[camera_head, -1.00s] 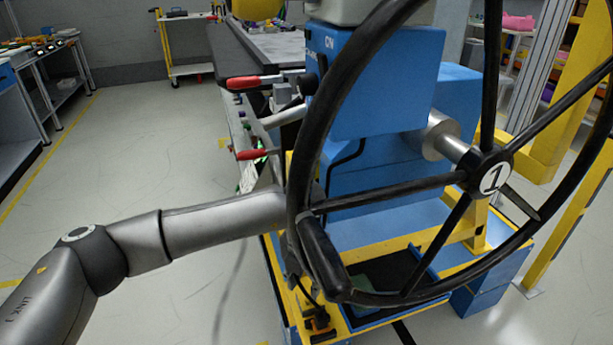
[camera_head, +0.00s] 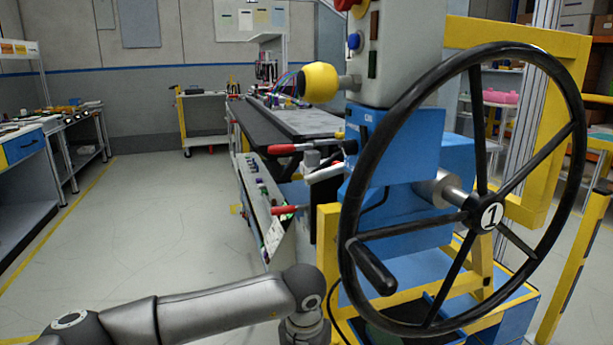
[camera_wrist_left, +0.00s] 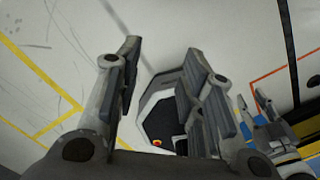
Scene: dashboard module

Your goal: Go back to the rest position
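My left arm (camera_head: 200,308) reaches in from the bottom left of the head view. Its wrist bends down at the bottom edge, so its gripper is cut off there. The black handwheel (camera_head: 352,205), marked 1, stands at the right of the head view. Its handle (camera_head: 372,268) sticks out at the lower left of the rim, apart from my arm. Grey finger-like parts show at the right of the wrist view; I cannot tell if they are my right gripper.
The blue machine (camera_head: 400,165) with a yellow frame stands behind the wheel. A workbench (camera_head: 30,185) stands at far left. The floor (camera_head: 150,220) between is clear.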

